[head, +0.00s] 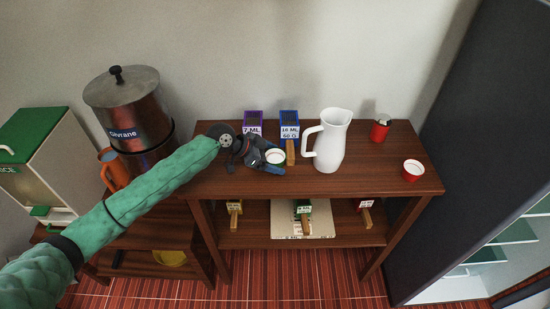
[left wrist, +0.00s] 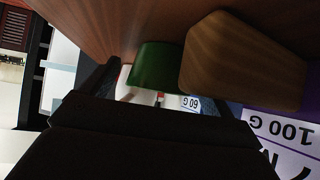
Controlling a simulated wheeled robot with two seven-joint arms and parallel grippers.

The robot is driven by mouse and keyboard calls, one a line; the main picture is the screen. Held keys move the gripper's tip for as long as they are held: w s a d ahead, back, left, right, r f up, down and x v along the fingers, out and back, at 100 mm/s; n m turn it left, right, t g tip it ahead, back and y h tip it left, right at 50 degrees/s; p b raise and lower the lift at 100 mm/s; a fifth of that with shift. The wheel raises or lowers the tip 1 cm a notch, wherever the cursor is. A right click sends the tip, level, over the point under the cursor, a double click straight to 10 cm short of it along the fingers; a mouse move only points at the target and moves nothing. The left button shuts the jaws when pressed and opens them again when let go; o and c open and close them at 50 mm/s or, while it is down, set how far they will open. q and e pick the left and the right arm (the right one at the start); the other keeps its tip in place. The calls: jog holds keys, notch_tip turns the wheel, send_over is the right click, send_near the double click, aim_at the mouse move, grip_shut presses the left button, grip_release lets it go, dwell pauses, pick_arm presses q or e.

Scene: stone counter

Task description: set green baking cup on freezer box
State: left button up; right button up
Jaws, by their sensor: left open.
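The green baking cup (head: 275,156), pale inside, stands on the upper top of the wooden table. My left gripper (head: 262,161) is right at it and partly hides it. In the left wrist view the green cup (left wrist: 156,66) shows ahead, between the dark fingers of my left gripper (left wrist: 165,100), which is open. I cannot tell whether a finger touches it. No thing is clearly readable as the freezer box; a pale box with a green lid (head: 32,136) and a partly cut-off label stands at the far left. My right gripper is not in view.
A purple box (head: 253,121) and a blue box (head: 289,122) stand behind the cup. A metal drum (head: 126,105) is at left.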

pick_arm(q)
jog(key=shift+d+f, duration=0.2)
jog(key=shift+d, duration=0.1)
jog(key=c, duration=1.1)
jog(key=shift+c, duration=0.5)
jog(key=shift+r, duration=0.1)
